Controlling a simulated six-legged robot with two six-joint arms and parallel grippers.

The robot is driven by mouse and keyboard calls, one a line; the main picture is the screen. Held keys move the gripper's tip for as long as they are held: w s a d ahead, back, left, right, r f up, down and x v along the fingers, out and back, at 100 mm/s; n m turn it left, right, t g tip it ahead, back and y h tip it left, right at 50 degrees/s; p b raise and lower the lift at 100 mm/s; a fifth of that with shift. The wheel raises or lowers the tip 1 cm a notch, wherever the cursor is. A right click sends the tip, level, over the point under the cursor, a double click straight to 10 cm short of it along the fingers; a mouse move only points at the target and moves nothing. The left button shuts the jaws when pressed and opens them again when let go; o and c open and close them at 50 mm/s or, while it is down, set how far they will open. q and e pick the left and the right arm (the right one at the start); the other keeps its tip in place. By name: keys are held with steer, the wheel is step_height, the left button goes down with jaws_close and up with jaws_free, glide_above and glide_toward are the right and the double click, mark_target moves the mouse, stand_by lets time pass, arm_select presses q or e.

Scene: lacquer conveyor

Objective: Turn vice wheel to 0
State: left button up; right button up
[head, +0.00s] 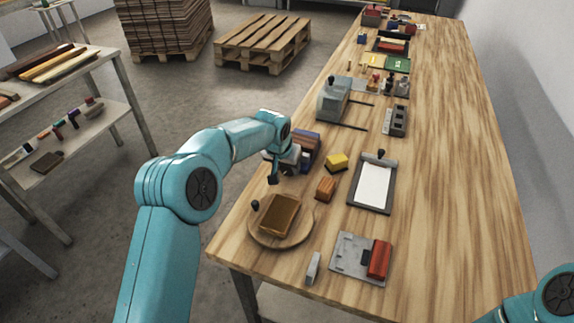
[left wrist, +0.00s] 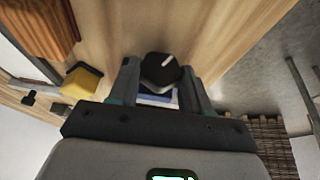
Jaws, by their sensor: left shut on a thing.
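The vice wheel shows in the left wrist view as a dark round knob (left wrist: 163,68) with a white mark on its face, pointing up and right. My left gripper (head: 274,178) is by the table's left edge, beside a blue and brown block-like thing (head: 306,147). In the left wrist view its two fingers (left wrist: 160,82) stand on either side of the knob, shut on it. In the head view the knob is hard to make out by the gripper. I cannot read any scale or number around it. My right gripper is out of view.
A round wooden board (head: 298,240) with a brown block lies nearer. An orange block (head: 325,189) and a yellow block (head: 336,162) lie just right of the gripper. A clipboard (head: 360,207) lies further right. The table's right side is clear.

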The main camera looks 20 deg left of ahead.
arm_select(q)
steer(key=shift+a+r+h, duration=0.1)
steer(key=shift+a+h, duration=0.05)
steer(key=shift+h, duration=0.35)
steer(key=shift+a+n+h+p, duration=0.15)
steer(key=shift+n+h+p, duration=0.15)
steer(key=shift+h, duration=0.4)
steer(key=shift+a+f+n+h+b, duration=0.1)
steer(key=shift+f+n+h+b, duration=0.1)
steer(key=shift+h+b, duration=0.35)
steer(key=shift+a+f+n+h+b, duration=0.15)
steer(key=shift+h+b, duration=0.15)
steer(key=shift+h, duration=0.35)
steer(key=shift+r+h+b, duration=0.1)
steer(key=shift+h+b, duration=0.35)
steer(key=shift+h, duration=0.25)
steer(key=o, duration=1)
steer(key=shift+o, duration=0.2)
